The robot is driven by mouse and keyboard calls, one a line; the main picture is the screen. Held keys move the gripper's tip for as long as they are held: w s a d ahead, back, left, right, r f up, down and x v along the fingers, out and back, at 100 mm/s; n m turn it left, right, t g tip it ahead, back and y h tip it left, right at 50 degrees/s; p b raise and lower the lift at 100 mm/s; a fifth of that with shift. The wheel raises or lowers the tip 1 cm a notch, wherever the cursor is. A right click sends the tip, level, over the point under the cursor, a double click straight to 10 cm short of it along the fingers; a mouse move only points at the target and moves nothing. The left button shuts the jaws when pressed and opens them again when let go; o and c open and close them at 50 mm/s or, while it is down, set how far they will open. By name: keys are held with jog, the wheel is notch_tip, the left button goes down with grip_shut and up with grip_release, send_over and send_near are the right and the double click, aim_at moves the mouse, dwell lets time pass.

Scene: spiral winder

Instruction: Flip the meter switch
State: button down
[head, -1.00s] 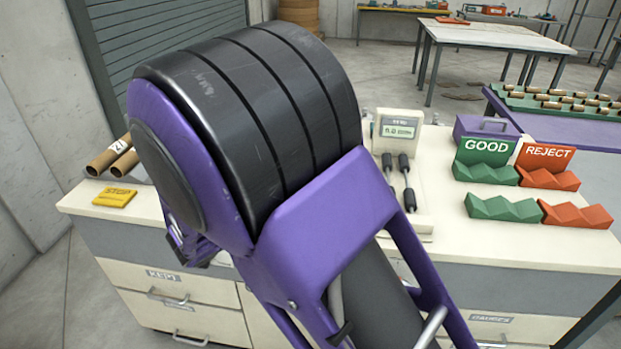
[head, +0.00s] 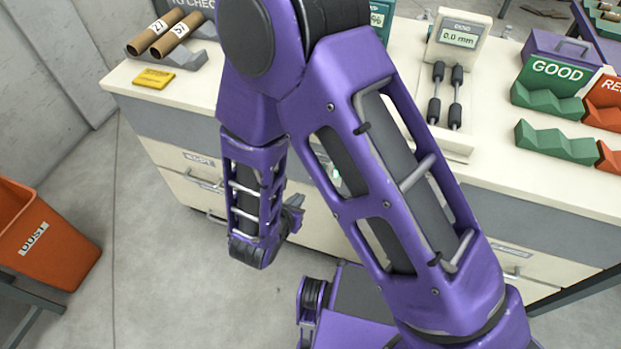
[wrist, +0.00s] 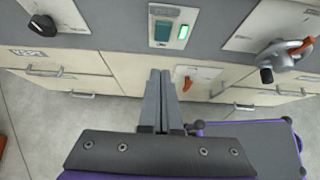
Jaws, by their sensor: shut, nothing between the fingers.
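In the wrist view a small grey panel (wrist: 163,30) on the bench front carries a green-lit rocker or lamp (wrist: 183,31). Lower down, an orange lever (wrist: 187,84) sits on a pale plate. I cannot tell which of these is the meter switch. A meter reading 0.0 mm (head: 459,38) stands on the bench in the head view, with two black-handled probes below it. My gripper (wrist: 160,75) is shut and empty, its fingertips below the grey panel and left of the orange lever. In the head view it shows low before the drawers (head: 293,212), partly hidden by my wrist.
A crank with an orange handle (wrist: 285,55) juts out at the right in the wrist view. Drawers with handles (head: 203,182) line the bench front. An orange dust bin (head: 45,238) stands at left. Cardboard tubes (head: 165,32) and green GOOD racks (head: 552,105) are on top.

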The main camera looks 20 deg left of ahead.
jog(key=w+r+x, duration=0.1)
jog(key=r+x, duration=0.1)
jog(key=x, duration=1)
jog(key=shift+w, duration=0.7)
jog(key=shift+d, duration=0.15)
jog(key=shift+w+r+b, duration=0.1)
jog(key=shift+w+b, duration=0.25)
jog(key=shift+b, duration=0.05)
jog(key=shift+r, duration=0.15)
